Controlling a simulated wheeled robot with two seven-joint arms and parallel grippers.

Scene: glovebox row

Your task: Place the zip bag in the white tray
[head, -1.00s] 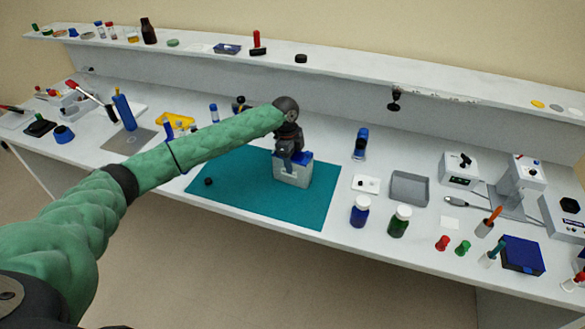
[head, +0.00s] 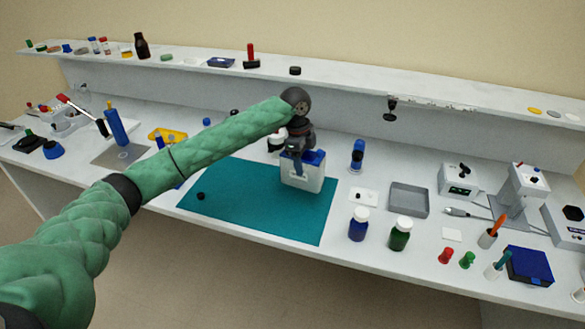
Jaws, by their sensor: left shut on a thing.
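My left gripper (head: 297,164) is shut on a pale, boxy-looking pouch with a blue top edge, which I take for the zip bag (head: 304,180). The bag hangs upright over the right part of the teal mat (head: 245,205), seemingly just above it. My fingers cover part of its top. A shallow, empty, light grey tray (head: 409,212) lies to the right of the mat; I cannot tell whether it is the white tray. My right gripper is not in view.
A balance (head: 459,179) stands right of the tray. A shelf (head: 330,82) runs along the back. The mat's front is mostly clear.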

